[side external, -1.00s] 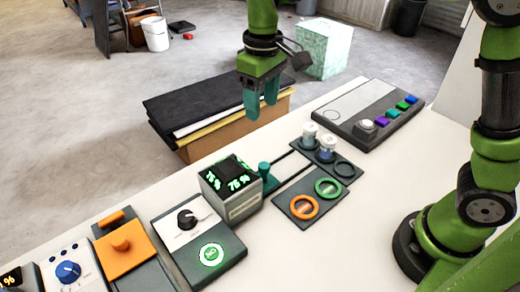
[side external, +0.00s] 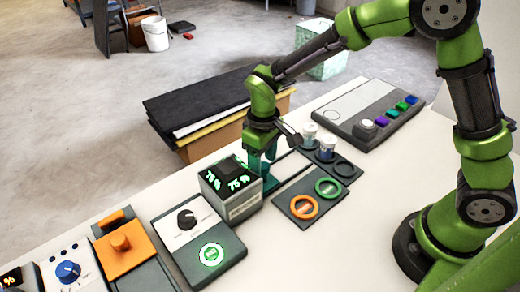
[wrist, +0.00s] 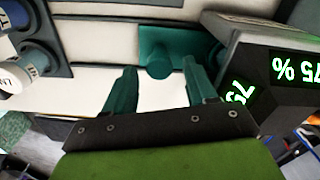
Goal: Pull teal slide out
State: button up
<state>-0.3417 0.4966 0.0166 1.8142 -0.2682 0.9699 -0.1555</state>
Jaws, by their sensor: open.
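The teal slide (wrist: 147,42) is a flat plate with a round upright knob (wrist: 160,66). It sits beside the grey display box in the wrist view. My gripper (side external: 263,164) is low over the slide, with its teal fingers pointing down. In the wrist view the open fingers stand on either side of the knob, apart from it. In the side view the fingers hide most of the knob, and only a bit of the slide's plate (side external: 270,184) shows.
The display box (side external: 230,190) reading 75 % stands close to my fingers. A panel with orange and green rings (side external: 311,198) lies nearer the camera. Dark rails (wrist: 98,18) run from the slide toward the vials.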

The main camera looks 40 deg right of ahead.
jog(key=shift+f, duration=0.3)
grip_shut()
jog(key=d, duration=1)
jog(key=shift+d+r, duration=0.1)
jog(key=shift+d, duration=0.25)
jog(key=shift+c, duration=1.3)
grip_release()
jog(key=shift+o, duration=1.3)
